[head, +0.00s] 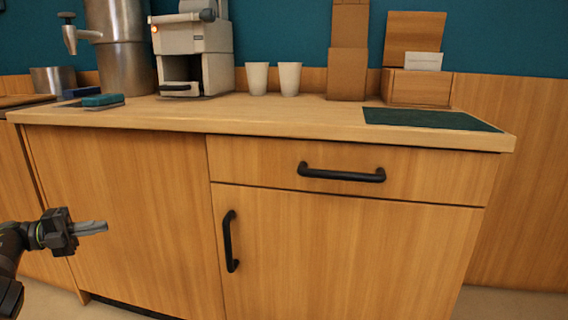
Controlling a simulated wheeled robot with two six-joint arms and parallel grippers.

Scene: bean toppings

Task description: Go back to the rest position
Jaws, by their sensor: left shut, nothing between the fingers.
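My left gripper (92,228) comes in from the lower left edge of the head view. Its fingers are shut with nothing between them, and they point to the right. It is below counter height, in front of the left cabinet door, and appears apart from it. My right gripper is out of the head view.
The wooden counter (290,112) holds a grey coffee machine (193,47), two white cups (258,78), a metal dispenser (124,55), wooden boxes (347,60) and a dark green mat (428,119). The drawer (440,178) and cabinet door (330,245) below are closed, with black handles projecting.

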